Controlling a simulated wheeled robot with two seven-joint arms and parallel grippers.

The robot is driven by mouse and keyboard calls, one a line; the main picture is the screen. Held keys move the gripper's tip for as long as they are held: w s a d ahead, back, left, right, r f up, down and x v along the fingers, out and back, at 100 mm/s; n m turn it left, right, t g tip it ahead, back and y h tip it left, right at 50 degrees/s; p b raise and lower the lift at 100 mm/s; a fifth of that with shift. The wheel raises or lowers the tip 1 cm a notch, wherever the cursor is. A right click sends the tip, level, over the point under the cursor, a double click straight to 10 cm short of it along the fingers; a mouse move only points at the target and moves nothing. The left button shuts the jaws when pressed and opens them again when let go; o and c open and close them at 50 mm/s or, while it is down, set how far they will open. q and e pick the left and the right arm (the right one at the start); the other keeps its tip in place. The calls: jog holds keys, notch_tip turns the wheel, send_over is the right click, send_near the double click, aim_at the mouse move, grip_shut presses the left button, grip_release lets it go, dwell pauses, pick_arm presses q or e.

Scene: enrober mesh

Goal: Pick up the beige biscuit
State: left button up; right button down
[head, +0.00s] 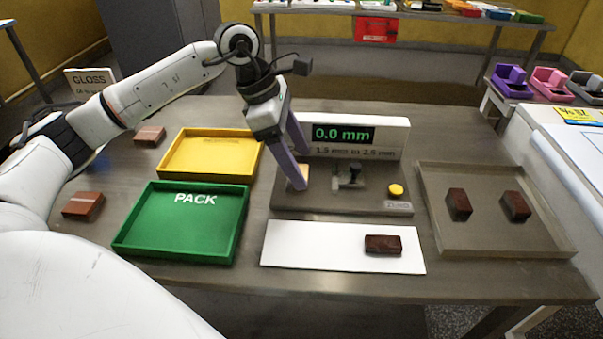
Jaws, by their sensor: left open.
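The beige biscuit (302,172) is a small pale block on the left part of the dark gauge base, partly hidden by my left gripper. My left gripper (300,174) points down over it, with its purple fingers open and the tips at the biscuit's level. One finger is in front of the biscuit and the other is behind it. Whether the fingers touch it I cannot tell. My right gripper is not in view.
The gauge display (355,137) reads 0.0 mm behind the biscuit. The green PACK tray (240,232) and yellow tray (208,154) stand to the left. A white mat (315,246) bears one brown block (383,245). A grey tray (490,240) at right holds two brown blocks.

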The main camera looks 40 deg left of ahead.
pick_arm(q)
jog(key=shift+x, duration=1.15)
jog(key=c, duration=0.9)
jog(key=shift+r, duration=0.1)
